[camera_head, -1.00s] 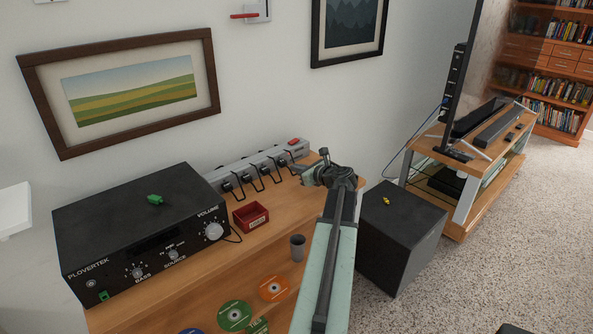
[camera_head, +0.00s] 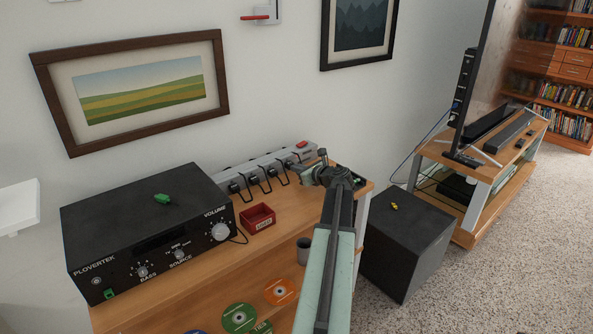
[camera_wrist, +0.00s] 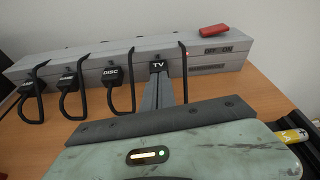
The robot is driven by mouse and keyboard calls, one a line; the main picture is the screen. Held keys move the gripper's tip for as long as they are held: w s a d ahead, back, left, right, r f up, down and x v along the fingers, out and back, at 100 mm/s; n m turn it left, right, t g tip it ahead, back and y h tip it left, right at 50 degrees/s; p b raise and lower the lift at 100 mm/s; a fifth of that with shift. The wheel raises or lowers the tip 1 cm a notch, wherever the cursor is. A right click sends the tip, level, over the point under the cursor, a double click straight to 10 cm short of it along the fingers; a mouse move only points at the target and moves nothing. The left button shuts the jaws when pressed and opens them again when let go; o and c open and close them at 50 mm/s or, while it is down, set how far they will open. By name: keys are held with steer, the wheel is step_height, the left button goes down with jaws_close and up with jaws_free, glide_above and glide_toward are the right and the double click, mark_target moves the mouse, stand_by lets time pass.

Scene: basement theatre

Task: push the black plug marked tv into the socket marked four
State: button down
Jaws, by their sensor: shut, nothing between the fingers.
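The grey power strip (camera_wrist: 120,66) lies along the wall at the back of the wooden desk. It also shows in the head view (camera_head: 262,166). The black plug marked TV (camera_wrist: 158,66) is the rightmost of the row of black plugs on the strip's front face. Its cable loops up and down on its right. My gripper (camera_wrist: 159,80) is shut and empty, its tips right at the lower edge of the TV plug, apparently touching it. In the head view my gripper (camera_head: 308,174) is at the strip's right end. The socket behind the plug is hidden, and I cannot tell how deep the plug sits.
A plug marked DISC (camera_wrist: 112,74) and others stand to the left, with looped cables. A red rocker switch (camera_wrist: 214,30) tops the strip's right end. A black amplifier (camera_head: 145,235), a red box (camera_head: 258,219) and a grey cup (camera_head: 304,250) stand on the desk.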

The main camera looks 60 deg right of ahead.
steer(key=shift+s+a, duration=0.25)
steer(key=shift+s, duration=0.45)
steer(key=shift+s+a, duration=0.25)
steer(key=shift+s, duration=0.45)
steer(key=p+v, duration=0.2)
steer(key=v, duration=0.5)
steer(key=shift+s+r, duration=0.1)
steer(key=shift+s, duration=0.05)
steer(key=shift+s+a, duration=0.15)
steer(key=shift+s, duration=0.1)
